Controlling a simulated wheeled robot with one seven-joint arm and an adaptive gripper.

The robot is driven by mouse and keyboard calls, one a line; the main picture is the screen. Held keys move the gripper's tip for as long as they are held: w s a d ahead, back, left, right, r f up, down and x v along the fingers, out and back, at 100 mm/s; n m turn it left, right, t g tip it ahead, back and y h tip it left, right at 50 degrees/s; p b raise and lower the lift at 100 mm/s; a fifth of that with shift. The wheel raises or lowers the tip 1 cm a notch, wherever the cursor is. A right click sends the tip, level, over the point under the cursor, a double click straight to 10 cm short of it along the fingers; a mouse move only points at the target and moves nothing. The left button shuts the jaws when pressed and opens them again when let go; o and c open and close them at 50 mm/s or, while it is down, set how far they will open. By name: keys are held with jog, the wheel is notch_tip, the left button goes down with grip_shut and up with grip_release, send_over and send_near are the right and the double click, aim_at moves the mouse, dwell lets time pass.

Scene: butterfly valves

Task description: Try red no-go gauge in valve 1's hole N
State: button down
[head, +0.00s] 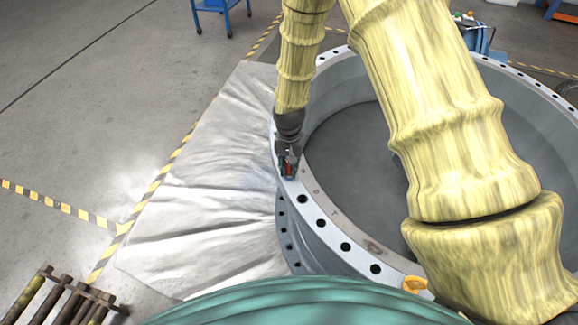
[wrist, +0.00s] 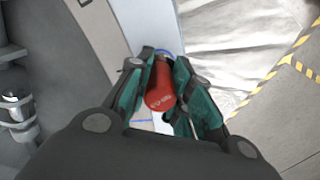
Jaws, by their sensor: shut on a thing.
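Valve 1 appears to be the large grey ring (head: 362,262), lying flat with several bolt holes around its pale top flange. My gripper (head: 288,163) is over the left part of that flange. It is shut on the red no-go gauge (head: 288,170), which also shows as a red cylinder between the green-padded fingers in the wrist view (wrist: 160,88). The fingertips (wrist: 163,62) are on either side of it. The gauge's lower end and the hole under it are hidden, so I cannot tell whether it is in a hole. Small letters mark the flange, but I cannot read an N.
A wrinkled silver sheet (head: 205,215) lies on the floor left of the valve. An orange-yellow item (head: 415,284) is on the near flange. A rack of rods (head: 60,300) stands at the lower left, and a blue cart (head: 222,6) at the back. Open floor is at left.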

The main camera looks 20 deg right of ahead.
jog(key=shift+r+p, duration=2.35)
jog(key=shift+r, duration=0.9)
